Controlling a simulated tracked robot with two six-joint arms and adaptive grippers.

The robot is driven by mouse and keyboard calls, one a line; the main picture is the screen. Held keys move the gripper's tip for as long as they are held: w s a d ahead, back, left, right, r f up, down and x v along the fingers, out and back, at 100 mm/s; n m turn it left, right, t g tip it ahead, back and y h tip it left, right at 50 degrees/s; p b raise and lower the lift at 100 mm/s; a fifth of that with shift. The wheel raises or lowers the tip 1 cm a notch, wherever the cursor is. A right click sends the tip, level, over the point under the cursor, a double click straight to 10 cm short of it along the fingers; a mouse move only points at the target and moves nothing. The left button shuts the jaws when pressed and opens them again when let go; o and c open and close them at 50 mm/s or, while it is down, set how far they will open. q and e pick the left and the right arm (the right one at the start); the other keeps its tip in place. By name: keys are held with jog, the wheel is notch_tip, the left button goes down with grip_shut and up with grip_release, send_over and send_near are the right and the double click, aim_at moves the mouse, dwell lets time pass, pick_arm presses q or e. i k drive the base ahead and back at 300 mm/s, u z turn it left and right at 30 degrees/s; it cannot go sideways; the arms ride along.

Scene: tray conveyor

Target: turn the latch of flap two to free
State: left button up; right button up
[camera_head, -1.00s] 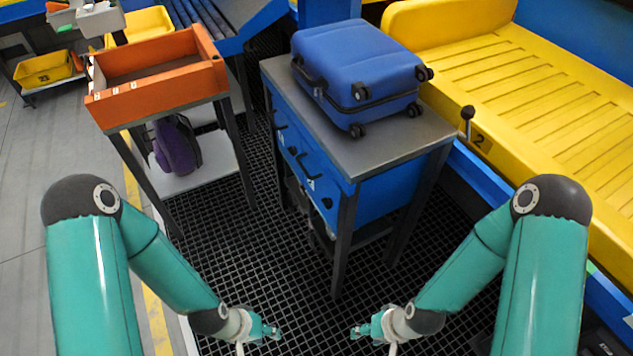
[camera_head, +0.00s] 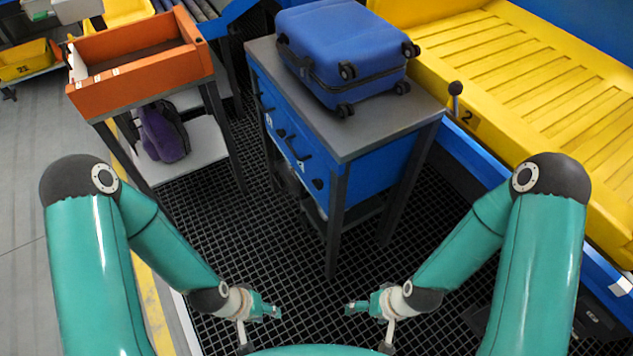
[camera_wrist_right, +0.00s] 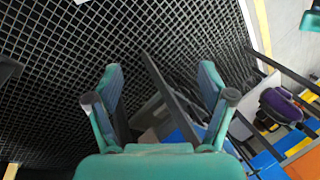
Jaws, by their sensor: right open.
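The latch (camera_head: 455,88) is a short lever with a dark round knob, standing up at the near edge of the yellow tray (camera_head: 480,60) beside a "2" mark (camera_head: 467,117). I take this tray edge to be flap two. My right gripper (camera_head: 350,307) is open and empty, low over the black grid floor, well in front of and left of the latch. In the right wrist view its two fingers (camera_wrist_right: 160,95) stand apart with nothing between them. My left gripper (camera_head: 276,312) is low over the grid too, far from the latch; its fingers are too small to judge.
A blue cabinet with a grey top (camera_head: 385,125) carries a blue suitcase (camera_head: 345,50) and stands left of the latch. An orange tray (camera_head: 140,90) on a stand is further left, with a purple bag (camera_head: 163,130) below. Black grid floor (camera_head: 240,240) is open between.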

aim_at(318, 183)
jog(key=u, duration=1.4)
jog(key=i, duration=0.1)
jog(key=z, duration=2.8)
jog(key=k, duration=1.65)
jog(key=u, duration=1.25)
jog(key=i, duration=1)
jog(key=z, duration=0.1)
